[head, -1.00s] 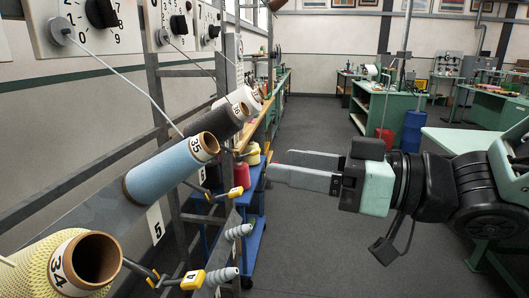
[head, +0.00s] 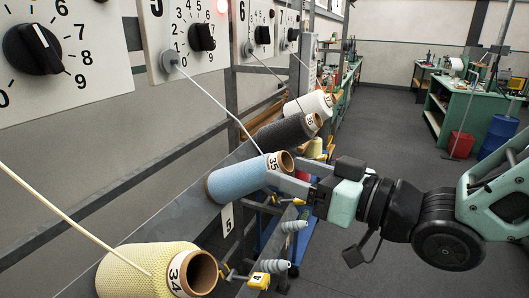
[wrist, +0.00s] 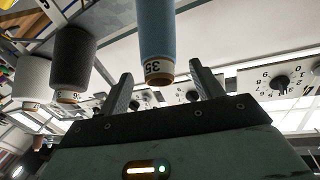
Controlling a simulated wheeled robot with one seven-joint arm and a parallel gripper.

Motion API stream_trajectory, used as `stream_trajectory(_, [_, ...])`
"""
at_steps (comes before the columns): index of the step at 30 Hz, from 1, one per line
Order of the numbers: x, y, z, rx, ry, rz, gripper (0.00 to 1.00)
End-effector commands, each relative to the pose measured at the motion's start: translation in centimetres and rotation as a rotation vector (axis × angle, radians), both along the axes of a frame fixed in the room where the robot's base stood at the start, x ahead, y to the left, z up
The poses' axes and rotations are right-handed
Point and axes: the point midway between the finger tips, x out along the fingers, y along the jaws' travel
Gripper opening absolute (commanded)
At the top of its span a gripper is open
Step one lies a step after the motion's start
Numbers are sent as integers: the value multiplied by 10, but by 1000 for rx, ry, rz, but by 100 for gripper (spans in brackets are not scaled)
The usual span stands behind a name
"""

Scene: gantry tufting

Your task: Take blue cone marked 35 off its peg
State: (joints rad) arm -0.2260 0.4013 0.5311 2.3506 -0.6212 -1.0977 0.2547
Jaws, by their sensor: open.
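The blue cone marked 35 (head: 238,180) sits tilted on the rack beside a plate numbered 5, its open brown end facing my arm. A thread runs from it up to a dial panel. My gripper (head: 288,181) is at the cone's open end in the head view. In the wrist view the blue cone (wrist: 157,35) hangs into the space between the two spread fingers of my gripper (wrist: 165,88), with its 35 label near the fingertips. The fingers are apart from it on both sides. The peg inside the cone is hidden.
A yellow cone marked 34 (head: 150,272) is nearer, and a dark cone (head: 285,132) and a white cone (head: 312,104) are farther along the rack. Grey stepped pegs (head: 268,282) stick out below.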

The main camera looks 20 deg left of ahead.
Motion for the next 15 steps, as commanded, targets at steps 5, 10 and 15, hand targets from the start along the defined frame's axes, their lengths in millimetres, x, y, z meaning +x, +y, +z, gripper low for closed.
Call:
stream_trajectory(5, [9,31,2,0,3,2,66])
stream_trajectory(10, [15,51,2,0,2,1,66])
stream_trajectory(15, [18,59,0,-1,0,-1,66])
